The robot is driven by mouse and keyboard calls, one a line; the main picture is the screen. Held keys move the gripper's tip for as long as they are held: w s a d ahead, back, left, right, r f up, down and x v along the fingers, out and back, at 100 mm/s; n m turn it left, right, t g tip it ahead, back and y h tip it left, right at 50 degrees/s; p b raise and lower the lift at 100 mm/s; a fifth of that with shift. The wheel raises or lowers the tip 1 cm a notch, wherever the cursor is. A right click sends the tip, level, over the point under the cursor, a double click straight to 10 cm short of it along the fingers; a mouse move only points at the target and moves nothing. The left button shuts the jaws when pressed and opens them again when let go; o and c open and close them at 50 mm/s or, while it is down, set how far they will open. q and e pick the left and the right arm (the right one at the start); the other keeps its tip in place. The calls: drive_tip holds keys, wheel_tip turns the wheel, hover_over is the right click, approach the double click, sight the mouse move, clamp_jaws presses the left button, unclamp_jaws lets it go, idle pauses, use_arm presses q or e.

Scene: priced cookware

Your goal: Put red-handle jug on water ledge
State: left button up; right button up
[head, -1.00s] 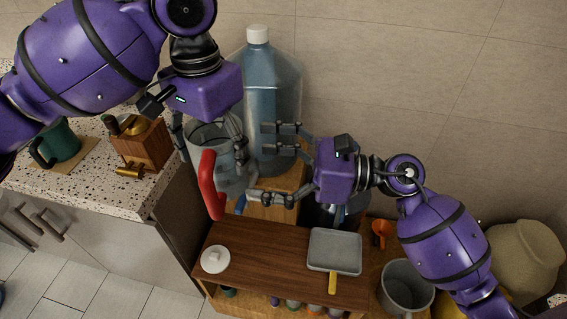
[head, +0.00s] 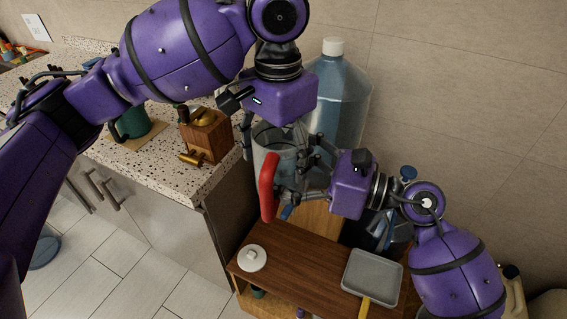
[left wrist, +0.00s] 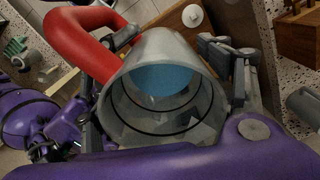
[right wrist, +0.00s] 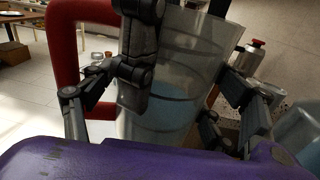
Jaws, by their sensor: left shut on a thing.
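The clear jug with the red handle (head: 268,185) is upright in front of the big blue water bottle (head: 342,95). Bluish water or a blue base shows inside it in the left wrist view (left wrist: 165,80). My left gripper (head: 278,143) comes from above and is shut on the jug's walls. My right gripper (head: 302,172) is at the jug's right side; its spread fingers stand on both sides of the jug in the right wrist view (right wrist: 165,105). I cannot tell if they touch it. The light wooden water ledge (head: 318,220) is partly hidden behind my right gripper.
A brown wooden shelf top (head: 305,265) in front holds a white lid (head: 252,258) and a grey square pan (head: 372,277). The speckled counter (head: 170,178) at left holds a wooden grinder (head: 208,137) and a green mug (head: 132,122). A tiled wall is behind.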

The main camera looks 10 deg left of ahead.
drive_tip(key=shift+s, duration=0.1)
drive_tip(key=c, duration=0.8)
use_arm(q)
drive_tip(key=o, duration=1.6)
use_arm(e)
drive_tip(key=shift+r, duration=0.1)
drive_tip(key=shift+c, duration=0.8)
